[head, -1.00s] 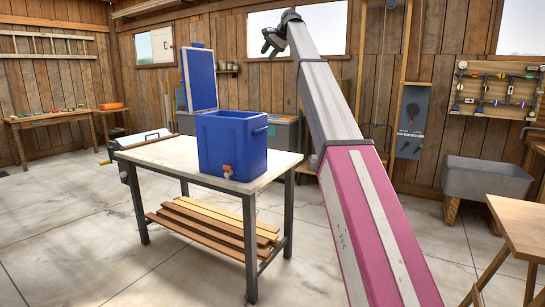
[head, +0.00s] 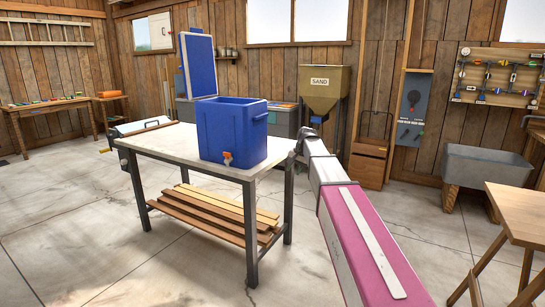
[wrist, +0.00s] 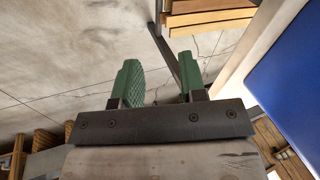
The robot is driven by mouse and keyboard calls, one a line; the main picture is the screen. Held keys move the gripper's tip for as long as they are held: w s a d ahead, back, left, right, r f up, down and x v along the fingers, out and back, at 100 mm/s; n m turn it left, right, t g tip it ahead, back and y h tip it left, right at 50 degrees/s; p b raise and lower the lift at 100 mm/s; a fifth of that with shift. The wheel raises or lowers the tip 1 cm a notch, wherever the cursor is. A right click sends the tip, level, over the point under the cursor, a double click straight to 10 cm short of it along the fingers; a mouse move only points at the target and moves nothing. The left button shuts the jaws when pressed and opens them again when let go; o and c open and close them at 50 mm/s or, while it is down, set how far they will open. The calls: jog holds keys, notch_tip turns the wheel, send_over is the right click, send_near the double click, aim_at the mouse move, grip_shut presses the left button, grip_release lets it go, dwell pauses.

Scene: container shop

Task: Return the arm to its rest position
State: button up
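My arm stretches low from the bottom right of the head view, and its end with my gripper (head: 300,150) shows small and dark by the right corner of the worktable (head: 150,151). I cannot tell from the head view whether it touches the table. In the wrist view, the two green fingers of my gripper (wrist: 158,78) stand apart with nothing between them, over the concrete floor. A blue cooler (head: 225,140) stands upright on the table, its hinged lid (head: 198,65) raised. The cooler's side (wrist: 292,85) also shows at the right of the wrist view.
Wooden boards (head: 210,222) lie on the table's lower shelf. A sand hopper (head: 325,88) stands behind the arm's end. A grey sink (head: 487,168) and a wooden table (head: 520,218) are at the right. The floor at left is clear.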

jog(key=s+d+f+n+g+h, duration=0.1)
jog(key=s+d+f, duration=0.2)
jog(key=s+f, duration=0.5)
jog(key=s+d+f+n+h, duration=0.1)
jog(key=s+d+f, duration=0.2)
jog(key=s+f, duration=0.6)
jog(key=s+d+f+n+g+h, duration=0.1)
jog(key=s+d+f, duration=0.2)
jog(key=s+f, duration=0.6)
jog(key=s, duration=0.7)
jog(key=shift+s+f+n+g, duration=0.2)
jog(key=shift+f+n+g, duration=0.05)
jog(key=shift+n+g, duration=0.05)
